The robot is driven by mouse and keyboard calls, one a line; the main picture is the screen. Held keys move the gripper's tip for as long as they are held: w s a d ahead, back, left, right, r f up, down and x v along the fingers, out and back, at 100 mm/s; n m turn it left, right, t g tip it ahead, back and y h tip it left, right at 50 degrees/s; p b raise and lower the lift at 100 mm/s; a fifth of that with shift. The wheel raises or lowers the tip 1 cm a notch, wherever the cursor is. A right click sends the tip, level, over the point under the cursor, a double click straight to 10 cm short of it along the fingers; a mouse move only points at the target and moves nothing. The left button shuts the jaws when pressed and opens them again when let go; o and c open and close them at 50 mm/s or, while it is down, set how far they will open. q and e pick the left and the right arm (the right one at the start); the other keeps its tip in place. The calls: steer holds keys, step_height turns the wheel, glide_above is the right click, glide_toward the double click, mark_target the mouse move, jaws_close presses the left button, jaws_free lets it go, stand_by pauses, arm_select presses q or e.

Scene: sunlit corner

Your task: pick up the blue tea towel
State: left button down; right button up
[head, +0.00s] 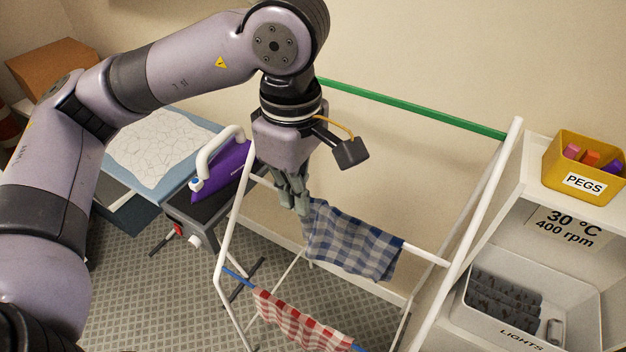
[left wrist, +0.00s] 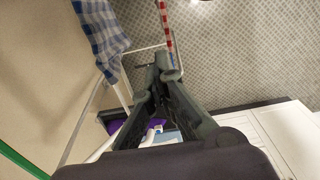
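The blue tea towel (head: 352,242) is blue-and-white checked and hangs over a white rail of the drying rack (head: 486,190). In the left wrist view the towel (left wrist: 102,38) shows at upper left, apart from the fingers. My left gripper (head: 299,204) points down just left of the towel's upper left corner in the head view. Its fingertips (left wrist: 163,70) come together with no cloth seen between them, so it looks shut and empty. My right gripper is in neither view.
A red checked towel (head: 302,322) hangs on a lower blue rail. A purple iron (head: 222,172) stands on the ironing board's end at left. A shelf at right holds a yellow peg box (head: 584,183) and a white bin (head: 527,318). The rack has a green top rail (head: 410,108).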

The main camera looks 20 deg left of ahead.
arm_select(q)
steer(key=s+a+b, duration=0.1)
steer(key=s+b, duration=0.2)
steer(key=s, duration=0.5)
steer(key=s+a+r+b, duration=0.1)
steer(key=s+a+b, duration=0.1)
steer(key=s, duration=0.6)
steer(key=shift+s+r+b, duration=0.15)
steer(key=shift+s+b, duration=0.15)
steer(key=shift+b, duration=0.1)
steer(key=c, duration=2.4)
jaws_free()
steer(key=shift+s+a+r, duration=0.1)
steer(key=shift+a+r, duration=0.05)
steer(key=c, duration=1.9)
jaws_free()
steer(key=shift+o, duration=0.6)
steer(key=o, duration=0.5)
steer(key=shift+o, duration=0.4)
